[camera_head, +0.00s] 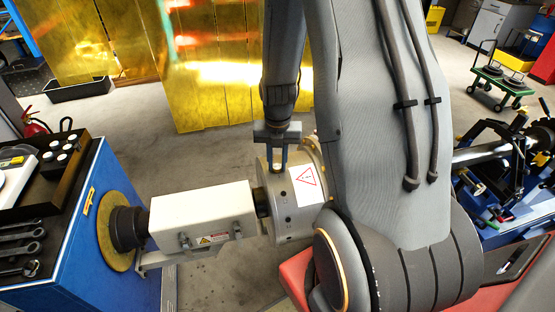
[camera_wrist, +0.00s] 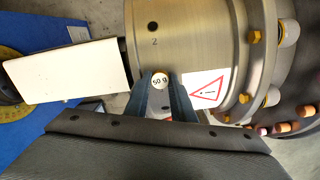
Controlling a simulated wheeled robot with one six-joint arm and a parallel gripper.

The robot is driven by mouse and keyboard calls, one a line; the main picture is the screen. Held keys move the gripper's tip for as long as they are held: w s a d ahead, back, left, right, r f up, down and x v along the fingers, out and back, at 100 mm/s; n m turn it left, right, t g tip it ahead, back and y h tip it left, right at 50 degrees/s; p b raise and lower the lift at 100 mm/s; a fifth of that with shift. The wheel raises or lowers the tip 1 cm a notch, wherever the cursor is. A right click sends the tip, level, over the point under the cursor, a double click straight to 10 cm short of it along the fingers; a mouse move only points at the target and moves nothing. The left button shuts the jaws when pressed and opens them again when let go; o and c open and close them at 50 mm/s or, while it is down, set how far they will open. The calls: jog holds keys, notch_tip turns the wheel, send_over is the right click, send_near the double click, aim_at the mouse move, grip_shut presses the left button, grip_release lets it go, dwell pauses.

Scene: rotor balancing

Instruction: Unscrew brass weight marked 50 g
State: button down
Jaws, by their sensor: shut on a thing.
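The brass weight marked 50 g (camera_wrist: 159,80) sits at the side of the metal rotor drum (camera_wrist: 190,45), its marked face showing in the wrist view. My gripper (camera_wrist: 163,84) is shut on it, one finger on each side. In the head view my gripper (camera_head: 280,165) reaches down to the drum (camera_head: 287,212) from above, and the weight is hidden there. A white label with a red warning triangle (camera_wrist: 208,93) is on the drum just right of the fingers.
A white housing (camera_head: 203,216) joins the drum's left side. Gold panels (camera_head: 210,100) stand behind. Yellow bolts (camera_wrist: 256,37) ring the flange right of the drum.

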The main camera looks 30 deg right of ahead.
jog(key=c, duration=1.4)
grip_release()
jog(key=shift+c, duration=0.2)
jog(key=shift+a, duration=0.1)
jog(key=shift+c, duration=0.9)
jog(key=shift+o, duration=0.3)
